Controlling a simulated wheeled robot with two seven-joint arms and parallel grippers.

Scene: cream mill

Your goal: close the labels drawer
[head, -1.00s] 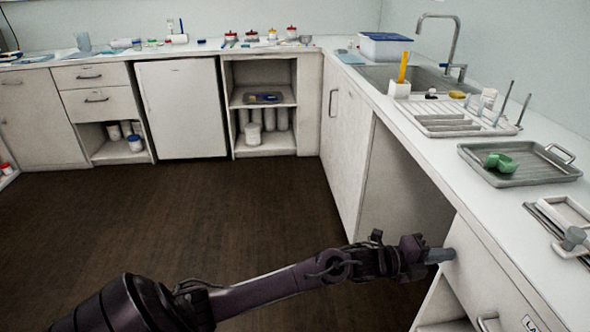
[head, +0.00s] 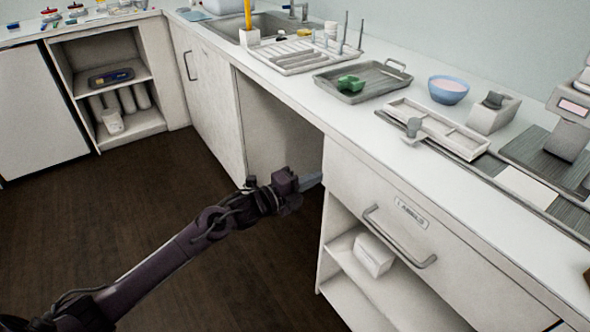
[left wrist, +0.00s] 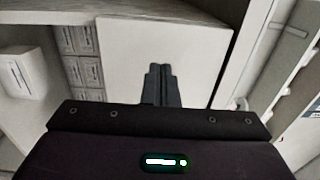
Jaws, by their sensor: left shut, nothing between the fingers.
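The labels drawer (head: 385,213) is at the right in the head view, under the worktop. Its pale front carries a "LABELS" plate (head: 411,213) and a long bar handle (head: 397,237). I see no clear gap between its front and the cabinet, but cannot tell for sure whether it is fully flush. My left gripper (head: 313,181) is shut and empty, its fingertips beside the left edge of the drawer front, left of the handle. I cannot tell if they touch. In the left wrist view the shut fingers (left wrist: 159,85) show before a pale panel. My right gripper is not in view.
An open shelf with a white box (head: 373,255) lies below the drawer. An open knee space is left of it. On the worktop stand a grey tray (head: 362,83), a blue bowl (head: 448,90) and a drying rack (head: 299,57). The dark floor (head: 150,220) is clear.

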